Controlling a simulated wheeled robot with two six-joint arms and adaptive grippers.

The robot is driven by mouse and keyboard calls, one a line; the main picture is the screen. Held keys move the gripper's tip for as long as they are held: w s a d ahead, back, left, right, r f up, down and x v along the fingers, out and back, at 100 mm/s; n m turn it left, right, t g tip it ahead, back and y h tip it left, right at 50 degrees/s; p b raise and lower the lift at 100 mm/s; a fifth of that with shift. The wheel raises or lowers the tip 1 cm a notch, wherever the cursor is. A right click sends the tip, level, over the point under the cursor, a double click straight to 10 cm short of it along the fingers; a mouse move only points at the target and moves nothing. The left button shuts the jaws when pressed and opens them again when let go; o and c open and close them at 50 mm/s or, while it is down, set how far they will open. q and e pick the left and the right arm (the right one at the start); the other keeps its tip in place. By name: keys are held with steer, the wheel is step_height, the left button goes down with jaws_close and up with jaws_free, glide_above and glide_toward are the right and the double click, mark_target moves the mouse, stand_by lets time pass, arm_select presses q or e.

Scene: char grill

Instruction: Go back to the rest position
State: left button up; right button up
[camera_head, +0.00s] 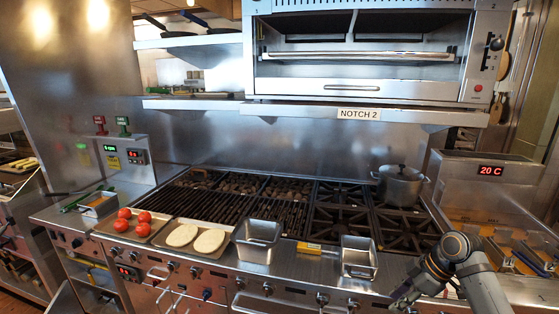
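My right arm comes in at the lower right, bent over the front of the range. Its gripper (402,297) points down and left, near the front edge to the right of a metal container. The fingers are small and dark, so I cannot tell whether they are open or shut. No held object shows there. My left gripper is not in view.
The char grill (240,205) and burners with a pot (400,185) lie behind the front ledge. Trays of tomatoes (134,236) and flat pale pieces (219,255), and metal containers (258,249) (357,267), line the ledge. A 20 C unit (480,185) stands right.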

steer(key=s+d+f+m+h, duration=0.1)
steer(key=s+f+m, duration=0.15)
steer(key=f, duration=0.75)
steer(key=s+d+f+m+h, duration=0.1)
steer(key=f+m, duration=0.2)
steer(key=f, duration=0.7)
steer(key=s+d+f+m, duration=0.1)
steer(key=s+f+m, duration=0.15)
steer(key=f, duration=0.75)
steer(key=s+a+f+m+g+h, duration=0.1)
steer(key=s+f+m+h, duration=0.25)
steer(key=s+f, duration=1.65)
steer(key=s+a+f, duration=0.2)
steer(key=s, duration=0.7)
steer(key=s+a+f+m, duration=0.1)
steer(key=s+a+f, duration=0.1)
steer(key=s, duration=0.6)
steer(key=shift+s+a, duration=0.4)
steer(key=shift+a, duration=0.2)
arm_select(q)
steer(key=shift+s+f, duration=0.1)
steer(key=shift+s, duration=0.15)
arm_select(e)
steer(key=shift+o, duration=0.2)
steer(key=shift+y, duration=0.25)
steer(key=shift+m, duration=0.25)
